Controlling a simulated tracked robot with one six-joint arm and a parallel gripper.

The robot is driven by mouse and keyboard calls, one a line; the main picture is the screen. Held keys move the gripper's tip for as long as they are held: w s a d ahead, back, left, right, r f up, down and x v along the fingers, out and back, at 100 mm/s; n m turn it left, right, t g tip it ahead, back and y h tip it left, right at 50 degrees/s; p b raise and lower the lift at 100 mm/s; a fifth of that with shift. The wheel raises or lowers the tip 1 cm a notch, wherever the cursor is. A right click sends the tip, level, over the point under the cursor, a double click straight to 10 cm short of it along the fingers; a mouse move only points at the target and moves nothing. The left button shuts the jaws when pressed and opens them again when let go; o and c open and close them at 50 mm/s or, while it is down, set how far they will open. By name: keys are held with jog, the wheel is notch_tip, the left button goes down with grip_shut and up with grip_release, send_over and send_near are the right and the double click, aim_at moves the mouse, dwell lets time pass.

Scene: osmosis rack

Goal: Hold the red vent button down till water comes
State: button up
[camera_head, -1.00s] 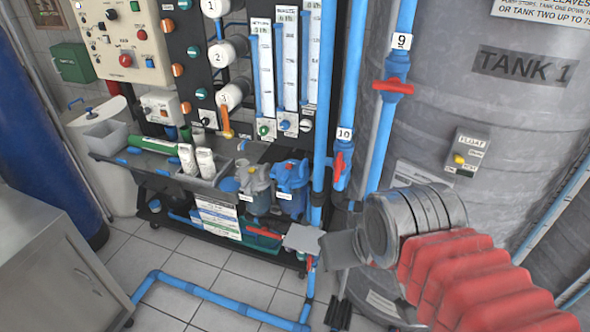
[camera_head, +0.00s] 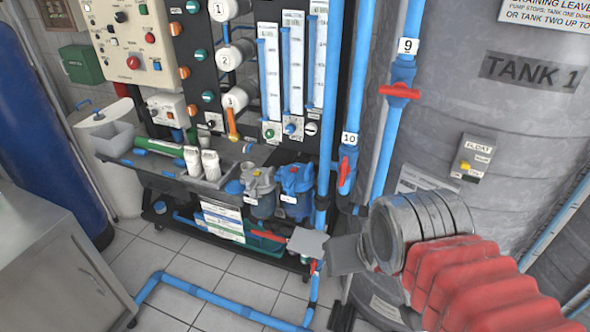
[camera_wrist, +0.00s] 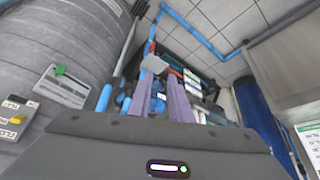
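I cannot make out a red vent button for certain. Two filter housings, a greyish one (camera_head: 260,196) and a blue one (camera_head: 295,190), stand side by side at the lower front of the rack in the head view. Their tops are too small to show a button. The control panel at upper left has a red button (camera_head: 133,62). My gripper (camera_wrist: 160,88) shows two fingers apart with nothing held between them. In the head view it reaches in from the lower right, in front of the tank and right of the housings.
Blue upright pipes (camera_head: 336,110) with red valve handles, one handle (camera_head: 399,91) by label 9, stand between rack and tank. The big grey tank (camera_head: 500,130) fills the right, with a float box (camera_head: 471,157). A blue pipe (camera_head: 215,298) crosses the floor. A cabinet (camera_head: 45,265) stands lower left.

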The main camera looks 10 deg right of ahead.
grip_shut()
dwell(1.3)
